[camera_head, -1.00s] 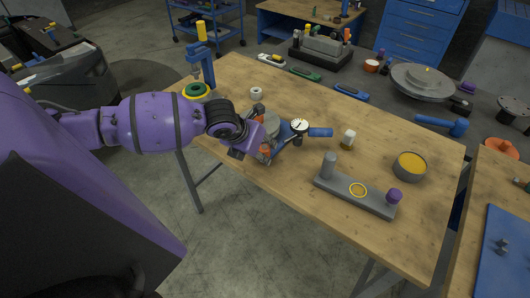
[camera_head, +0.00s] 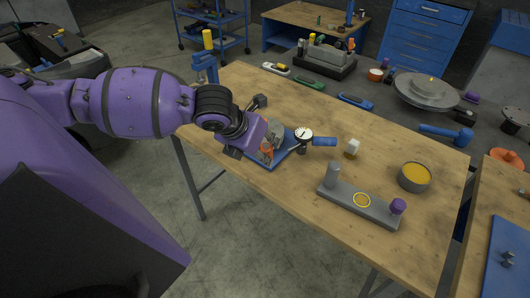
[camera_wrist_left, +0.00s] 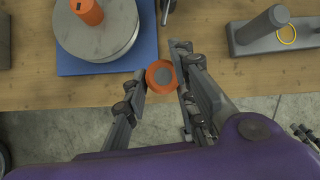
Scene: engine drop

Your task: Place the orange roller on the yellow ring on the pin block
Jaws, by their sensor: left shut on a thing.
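The orange roller (camera_wrist_left: 161,74) shows in the left wrist view with a grey round centre. My left gripper (camera_wrist_left: 160,80) is shut on it, one finger on each side. In the head view my left gripper (camera_head: 265,152) is at the near edge of the table, by the blue plate (camera_head: 285,158), and partly hides it. The grey pin block (camera_head: 380,213) lies to the right of the gripper, with an upright grey post (camera_head: 332,174) at its left end. The yellow ring (camera_head: 361,200) lies flat on the block's middle, between the post and a purple knob (camera_head: 398,207). My right gripper is not in view.
A grey disc with an orange piece (camera_wrist_left: 87,11) on top stands on the blue plate. A dial gauge (camera_head: 303,134) with a blue handle is beside the gripper. A white-topped piece (camera_head: 352,148) and a bowl with yellow contents (camera_head: 415,176) stand behind the block.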

